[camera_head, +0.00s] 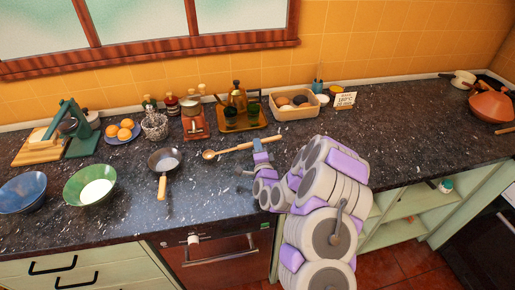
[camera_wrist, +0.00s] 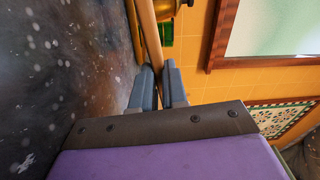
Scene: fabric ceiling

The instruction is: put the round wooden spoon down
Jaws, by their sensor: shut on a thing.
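The round wooden spoon (camera_head: 230,149) is light brown with a round bowl at its left end and a long handle running right. In the head view it is low over the dark speckled countertop (camera_head: 225,185); I cannot tell whether it touches. My gripper (camera_head: 261,146) is at the handle, right of the spoon's bowl. In the wrist view the handle (camera_wrist: 149,35) passes between the two grey fingers of my gripper (camera_wrist: 160,75), which are shut on it. The spoon's bowl is out of the wrist view.
A small frying pan (camera_head: 164,160) lies left of the spoon. Behind it are a red grinder (camera_head: 194,121), a tray with a brass pot (camera_head: 238,99) and a wooden crate (camera_head: 297,113). A green bowl (camera_head: 90,185) sits farther left. The counter right of my arm is largely clear.

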